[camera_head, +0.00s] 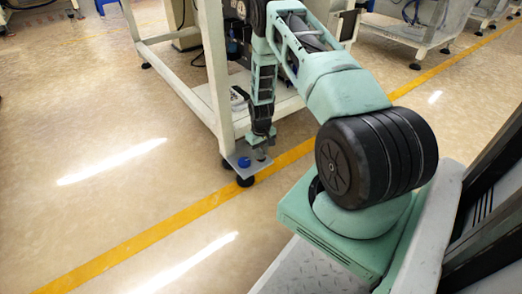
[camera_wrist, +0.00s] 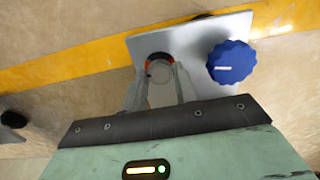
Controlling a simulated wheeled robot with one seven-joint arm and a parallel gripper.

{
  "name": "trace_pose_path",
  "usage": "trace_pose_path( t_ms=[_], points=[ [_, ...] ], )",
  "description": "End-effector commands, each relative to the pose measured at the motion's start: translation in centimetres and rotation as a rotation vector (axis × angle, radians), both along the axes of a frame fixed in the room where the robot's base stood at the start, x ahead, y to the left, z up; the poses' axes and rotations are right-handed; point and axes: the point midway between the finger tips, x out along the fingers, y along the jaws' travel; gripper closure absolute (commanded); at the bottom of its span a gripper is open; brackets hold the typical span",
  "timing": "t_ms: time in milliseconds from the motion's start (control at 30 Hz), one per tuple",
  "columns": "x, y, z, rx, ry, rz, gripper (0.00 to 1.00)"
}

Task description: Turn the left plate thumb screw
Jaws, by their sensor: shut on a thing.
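A light grey plate (camera_wrist: 197,38) sticks out low at the corner leg of a white frame, and it also shows in the head view (camera_head: 238,158). A blue knurled thumb screw (camera_wrist: 231,62) with a white mark stands on it, to the right of my gripper in the wrist view; it also shows in the head view (camera_head: 244,162). My gripper (camera_wrist: 160,78) points down at the plate and is shut on a round screw (camera_wrist: 160,68) with a dark and reddish rim. The fingers hide part of this screw. The gripper also shows in the head view (camera_head: 259,150).
The white frame's leg (camera_head: 217,75) rises close beside my arm. A black foot (camera_head: 245,181) is under the plate. A yellow floor line (camera_head: 150,237) runs below. The floor to the left is clear.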

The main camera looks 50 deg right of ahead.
Motion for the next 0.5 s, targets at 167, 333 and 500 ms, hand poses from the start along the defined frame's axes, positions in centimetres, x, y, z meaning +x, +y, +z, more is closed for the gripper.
trace_pose_path(
  t_ms=[167,333,500],
  points=[
    [0.02,0.07,0.44,0.000,0.000,-0.121,0.94],
    [0.00,0.04,0.46,-0.001,0.000,-0.278,0.94],
    [-0.01,0.05,0.38,0.000,0.000,-0.441,0.94]
  ],
)
